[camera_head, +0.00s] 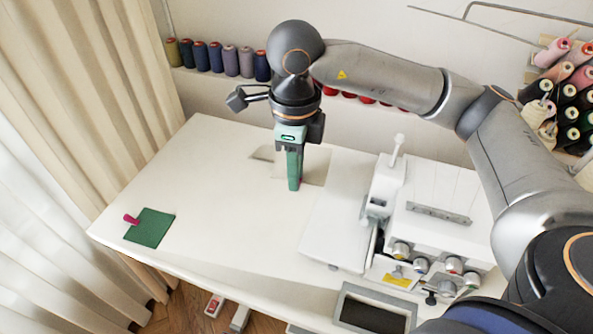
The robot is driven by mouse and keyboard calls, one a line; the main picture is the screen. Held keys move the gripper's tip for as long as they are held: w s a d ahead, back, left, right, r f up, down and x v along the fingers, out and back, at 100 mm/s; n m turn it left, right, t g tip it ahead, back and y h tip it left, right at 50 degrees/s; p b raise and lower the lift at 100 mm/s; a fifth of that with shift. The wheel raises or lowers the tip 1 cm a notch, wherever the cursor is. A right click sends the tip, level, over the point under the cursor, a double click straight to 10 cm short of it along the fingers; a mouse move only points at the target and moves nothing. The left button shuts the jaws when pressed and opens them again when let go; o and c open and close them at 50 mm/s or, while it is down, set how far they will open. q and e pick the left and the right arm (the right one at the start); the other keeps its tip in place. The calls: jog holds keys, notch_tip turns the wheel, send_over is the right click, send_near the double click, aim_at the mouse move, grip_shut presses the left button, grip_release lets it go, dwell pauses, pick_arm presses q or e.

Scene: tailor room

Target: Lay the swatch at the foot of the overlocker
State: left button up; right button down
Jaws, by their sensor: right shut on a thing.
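A flat dark green square (149,229), like a cloth swatch, lies near the left end of the white table, with a small magenta peg (131,220) on it. The white overlocker (440,222) stands on the table's right part, with dials on its front. My right gripper (294,186) points down over the back middle of the table, left of the overlocker. My left gripper is not in view.
The white table (210,210) is clear between the green square and my right gripper. Thread spools (215,57) line the back ledge, and more hang on a rack (570,100) at right. A dark-topped grey tray (372,312) is at the front. Curtains hang at left.

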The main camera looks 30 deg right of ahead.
jog(key=m, duration=0.4)
jog(key=shift+w+f, duration=0.1)
jog(key=shift+f, duration=0.2)
jog(key=m, duration=0.2)
jog(key=f+m+b, duration=0.1)
jog(key=m, duration=0.2)
jog(key=shift+w+d+f+m, duration=0.1)
jog(key=shift+w+f+m, duration=0.05)
jog(key=shift+m, duration=0.15)
jog(key=m, duration=0.1)
jog(key=f+m, duration=0.1)
jog(key=m, duration=0.1)
jog(key=m+b, duration=0.1)
jog(key=m, duration=0.1)
jog(key=shift+w+f, duration=0.15)
jog(key=shift+f, duration=0.25)
jog(key=shift+s+d+f+m+b, duration=0.4)
jog(key=shift+f+m+b, duration=0.35)
jog(key=shift+f, duration=0.6)
jog(key=shift+s+d+f+m+b, duration=0.45)
jog(key=shift+f+m+b, duration=0.35)
jog(key=shift+f, duration=0.5)
jog(key=shift+s+d+f+m+b, duration=0.4)
jog(key=shift+f+m+b, duration=0.35)
jog(key=shift+f, duration=0.6)
jog(key=shift+s+d, duration=0.2)
jog(key=shift+s, duration=0.1)
jog(key=shift+f, duration=0.15)
jog(key=shift+s+d, duration=0.1)
